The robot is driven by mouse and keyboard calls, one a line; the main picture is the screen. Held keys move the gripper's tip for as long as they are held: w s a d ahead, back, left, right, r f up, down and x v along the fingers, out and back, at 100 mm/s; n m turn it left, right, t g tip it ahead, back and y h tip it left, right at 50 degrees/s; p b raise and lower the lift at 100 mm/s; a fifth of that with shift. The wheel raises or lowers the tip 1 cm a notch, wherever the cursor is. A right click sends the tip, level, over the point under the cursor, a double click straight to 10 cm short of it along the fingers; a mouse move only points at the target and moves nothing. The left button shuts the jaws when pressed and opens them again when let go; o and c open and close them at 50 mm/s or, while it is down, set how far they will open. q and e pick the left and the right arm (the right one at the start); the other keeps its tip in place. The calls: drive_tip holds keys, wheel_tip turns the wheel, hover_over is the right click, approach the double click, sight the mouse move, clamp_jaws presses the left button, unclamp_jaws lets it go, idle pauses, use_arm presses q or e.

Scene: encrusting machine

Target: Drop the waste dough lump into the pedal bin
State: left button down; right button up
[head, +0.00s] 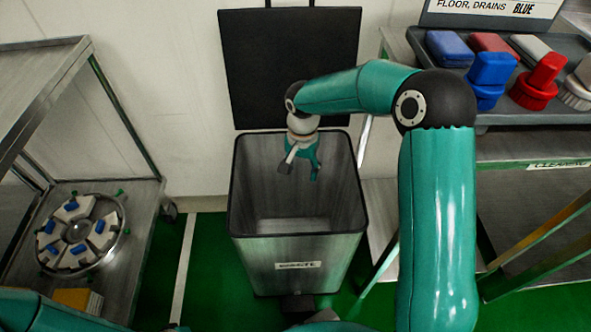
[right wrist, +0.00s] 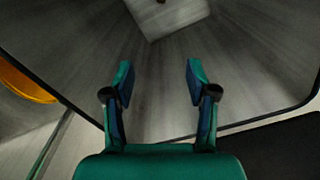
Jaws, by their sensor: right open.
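The pedal bin (head: 295,248) is a grey metal box with a dark rim and a label on its front. Its black lid (head: 290,65) stands raised against the wall. My right gripper (head: 300,172) points down over the bin's opening, and its fingers are open. In the right wrist view the two fingers (right wrist: 160,72) are apart with nothing between them, above the bin's grey inside (right wrist: 240,70). A small brownish speck (right wrist: 161,2) is cut off at that view's top edge; I cannot tell whether it is the dough lump. My left gripper is not in view.
A metal rack (head: 140,215) at the left holds a round part tray (head: 118,240). At the right, a shelf tray (head: 560,117) carries blue, red and white cleaning tools. A dark pedal (head: 298,303) is at the bin's foot. Green floor is clear left of the bin.

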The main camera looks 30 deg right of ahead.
wheel_tip(320, 180, up, 12)
idle(0.6)
